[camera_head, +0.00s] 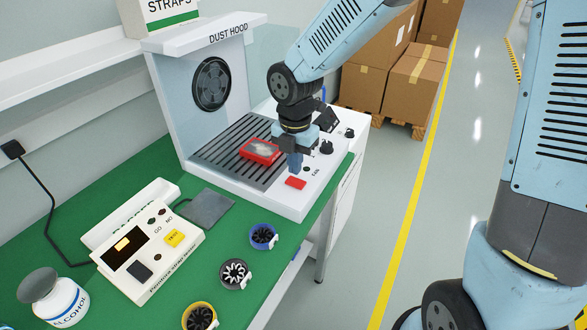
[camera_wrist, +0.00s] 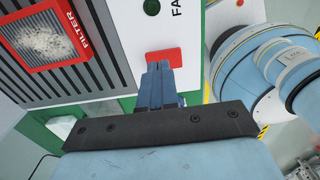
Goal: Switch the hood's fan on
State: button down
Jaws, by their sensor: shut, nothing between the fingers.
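The dust hood (camera_head: 206,113) stands at the far end of the green bench, with a round black fan (camera_head: 212,84) in its back wall. Its white base panel carries a red switch (camera_head: 296,183) beside a dark round lamp (camera_head: 306,169) and the label FAN. My gripper (camera_head: 294,174) points down just beside the red switch, its fingers shut and empty. In the wrist view the fingertips (camera_wrist: 158,66) overlap the near edge of the red switch (camera_wrist: 165,56); I cannot tell whether they touch it. The lamp (camera_wrist: 151,7) looks dark green there.
A red-framed filter (camera_head: 261,151) lies on the slatted grille. Black knobs (camera_head: 326,147) stand on the panel behind my gripper. A test box (camera_head: 150,240), several small fans and an alcohol bottle (camera_head: 58,300) are on the bench.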

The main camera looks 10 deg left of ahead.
aim_at(295, 179)
notch_tip(295, 179, up, 12)
jog(key=shift+f, duration=0.25)
dwell(0.3)
jog(key=s+d+r+m+t, duration=0.1)
jog(key=d+r+m, duration=0.2)
jog(key=d+m, duration=0.5)
jog(key=s+d+r+m+t, duration=0.15)
jog(key=d+r+m, duration=0.25)
jog(key=d+m, duration=0.4)
jog(key=s+d+r+m+t, duration=0.1)
jog(key=s+d+m, duration=0.3)
jog(key=d+m, duration=0.3)
jog(key=s+d+r+m+t, duration=0.1)
jog(key=s+d+m+t, duration=0.1)
jog(key=s+d+m, duration=0.3)
jog(key=d+m, duration=0.2)
jog(key=m, duration=0.1)
jog(key=shift+d+r+m, duration=0.2)
jog(key=shift+d+m, duration=0.1)
jog(key=shift+m, duration=0.1)
jog(key=shift+a, duration=0.15)
